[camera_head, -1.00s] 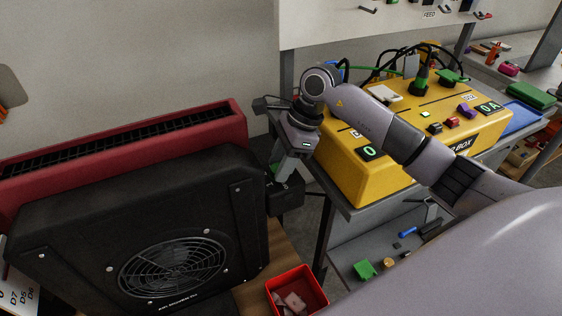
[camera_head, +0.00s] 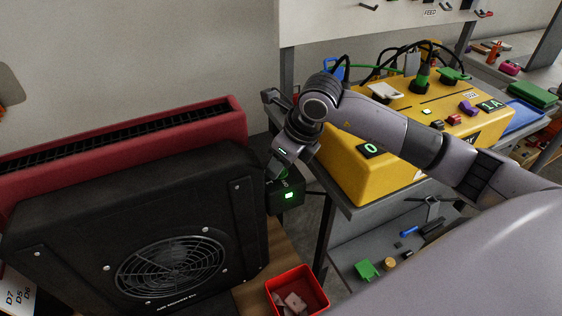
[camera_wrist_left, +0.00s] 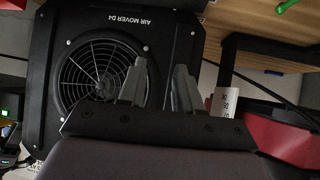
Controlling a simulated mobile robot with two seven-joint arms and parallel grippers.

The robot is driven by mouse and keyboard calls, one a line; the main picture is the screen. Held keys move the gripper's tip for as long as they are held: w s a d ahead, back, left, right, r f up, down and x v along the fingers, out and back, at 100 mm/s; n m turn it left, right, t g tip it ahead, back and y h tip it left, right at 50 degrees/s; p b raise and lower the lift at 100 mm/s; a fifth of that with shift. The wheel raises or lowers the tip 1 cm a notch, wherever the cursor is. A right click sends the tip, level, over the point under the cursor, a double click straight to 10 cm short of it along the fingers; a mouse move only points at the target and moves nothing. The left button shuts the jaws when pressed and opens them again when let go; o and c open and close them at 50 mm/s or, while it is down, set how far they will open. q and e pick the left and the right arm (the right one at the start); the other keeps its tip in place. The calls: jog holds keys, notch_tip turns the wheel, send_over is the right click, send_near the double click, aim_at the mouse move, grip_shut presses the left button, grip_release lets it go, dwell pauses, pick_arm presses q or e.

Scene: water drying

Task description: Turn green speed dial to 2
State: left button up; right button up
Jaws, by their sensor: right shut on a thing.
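The black air mover (camera_head: 130,225) stands at the left, and its round grille also shows in the left wrist view (camera_wrist_left: 98,72). A small black control box (camera_head: 291,207) sits at its right side with a lit green indicator. The green speed dial (camera_head: 284,174) shows as a sliver on top of this box, mostly hidden by my right gripper (camera_head: 277,173). That gripper reaches down from above and is shut on the dial. The dial's number marks cannot be read. My left gripper (camera_wrist_left: 160,88) is open and empty, with its fingers in front of the air mover.
The yellow power box (camera_head: 355,180) stands on the grey table to the right, showing 0 and 1A. A red bin (camera_head: 318,291) with scraps stands below the control box. A red heater-like unit (camera_head: 200,118) is behind the air mover.

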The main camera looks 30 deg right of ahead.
jog(key=shift+m+h, duration=0.3)
jog(key=shift+m, duration=0.3)
jog(key=o, duration=1.1)
jog(key=shift+c, duration=0.2)
jog(key=v, duration=0.7)
jog(key=shift+s+r, duration=0.1)
